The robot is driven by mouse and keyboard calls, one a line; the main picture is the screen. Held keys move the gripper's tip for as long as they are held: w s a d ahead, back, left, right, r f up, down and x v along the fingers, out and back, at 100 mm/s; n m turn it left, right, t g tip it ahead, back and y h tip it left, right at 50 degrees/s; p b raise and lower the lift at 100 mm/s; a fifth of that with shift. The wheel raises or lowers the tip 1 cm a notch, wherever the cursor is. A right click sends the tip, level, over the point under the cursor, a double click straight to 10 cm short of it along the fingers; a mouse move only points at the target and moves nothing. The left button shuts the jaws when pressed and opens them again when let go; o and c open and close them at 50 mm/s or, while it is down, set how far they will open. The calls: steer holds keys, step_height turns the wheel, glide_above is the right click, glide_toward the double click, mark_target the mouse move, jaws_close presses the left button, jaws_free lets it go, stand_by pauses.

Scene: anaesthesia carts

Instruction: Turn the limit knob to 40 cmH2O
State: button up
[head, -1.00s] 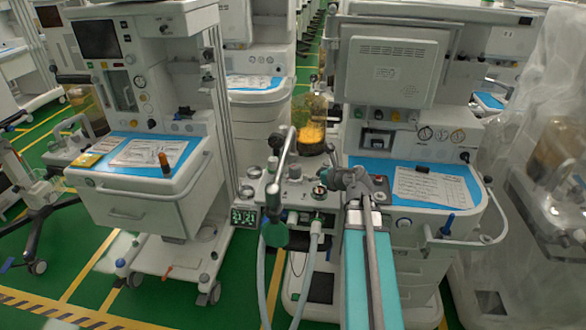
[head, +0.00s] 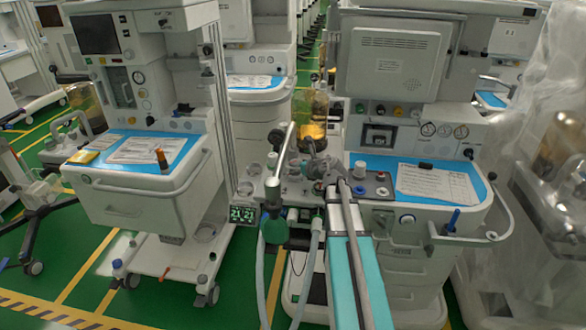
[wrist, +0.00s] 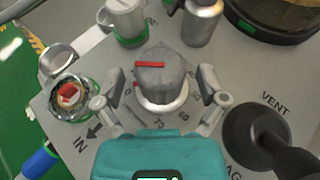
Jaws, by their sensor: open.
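The limit knob (wrist: 163,85) is a grey faceted knob with a red mark on its top and a white base ring, in the middle of the wrist view. My gripper (wrist: 159,78) is open, with one finger on each side of the knob. Gaps show between the fingers and the knob. In the head view my gripper (head: 322,178) is over the valve block, and I cannot make out the knob clearly there.
A black mushroom-shaped part (wrist: 255,135) stands close on the right, near the VENT print. Metal fittings (wrist: 201,20) and a dark round canister (wrist: 275,22) stand behind the knob.

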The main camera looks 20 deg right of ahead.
steer(key=shift+b+x, duration=0.35)
steer(key=shift+x, duration=1.1)
steer(key=c, duration=1.1)
